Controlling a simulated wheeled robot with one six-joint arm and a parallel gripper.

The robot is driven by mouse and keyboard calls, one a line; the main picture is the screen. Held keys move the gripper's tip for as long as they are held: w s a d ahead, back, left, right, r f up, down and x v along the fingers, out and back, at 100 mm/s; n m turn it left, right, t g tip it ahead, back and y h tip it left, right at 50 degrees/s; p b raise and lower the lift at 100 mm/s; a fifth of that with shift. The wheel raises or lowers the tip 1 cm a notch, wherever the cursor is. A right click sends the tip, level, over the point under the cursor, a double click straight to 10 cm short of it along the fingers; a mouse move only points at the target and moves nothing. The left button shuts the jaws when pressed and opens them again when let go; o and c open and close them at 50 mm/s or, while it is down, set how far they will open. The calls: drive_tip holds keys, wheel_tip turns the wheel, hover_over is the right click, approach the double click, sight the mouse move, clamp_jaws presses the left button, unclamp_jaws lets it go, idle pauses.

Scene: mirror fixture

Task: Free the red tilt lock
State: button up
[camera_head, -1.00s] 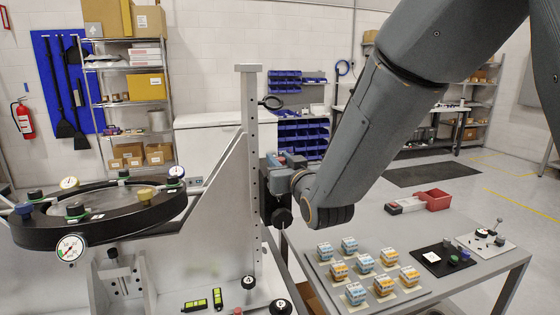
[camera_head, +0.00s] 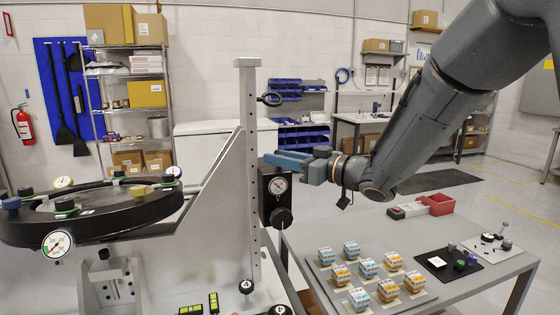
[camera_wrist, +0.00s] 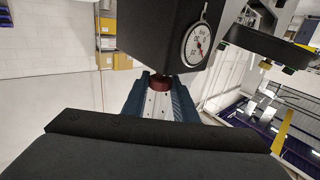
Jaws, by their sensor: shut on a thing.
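The red tilt lock (camera_wrist: 161,83) shows in the wrist view as a small dark red knob below a black housing (camera_wrist: 165,35) with a dial (camera_wrist: 197,44). My gripper (camera_wrist: 160,86) has its blue fingers on both sides of the red lock and is shut on it. In the head view my gripper (camera_head: 282,160) reaches in from the right to the top of the black housing (camera_head: 266,205) on the upright column. The red lock is hidden there. The dial (camera_head: 277,185) and a black knob (camera_head: 281,217) below it are visible.
A round black mirror mount (camera_head: 110,212) is at the left. A grey table (camera_head: 460,295) with several small blocks is at the lower right.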

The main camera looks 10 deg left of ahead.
drive_tip(key=n+g, duration=0.2)
drive_tip(key=g, duration=0.1)
drive_tip(key=n+g+y, duration=0.1)
drive_tip(key=n+g, duration=0.1)
drive_tip(key=g, duration=0.1)
drive_tip(key=shift+w+b, duration=0.2)
drive_tip(key=shift+b, duration=0.1)
drive_tip(key=shift+n+g+b, duration=0.45)
drive_tip(key=shift+n+g, duration=0.75)
drive_tip(key=shift+g, duration=1)
drive_tip(key=shift+r, duration=0.1)
drive_tip(key=o, duration=1.1)
drive_tip(key=shift+c, duration=0.2)
drive_tip(key=shift+d, duration=0.1)
drive_tip(key=b+v, duration=0.2)
drive_tip(key=v, duration=0.5)
drive_tip(key=shift+d+b, duration=0.35)
drive_tip(key=shift+b, duration=0.05)
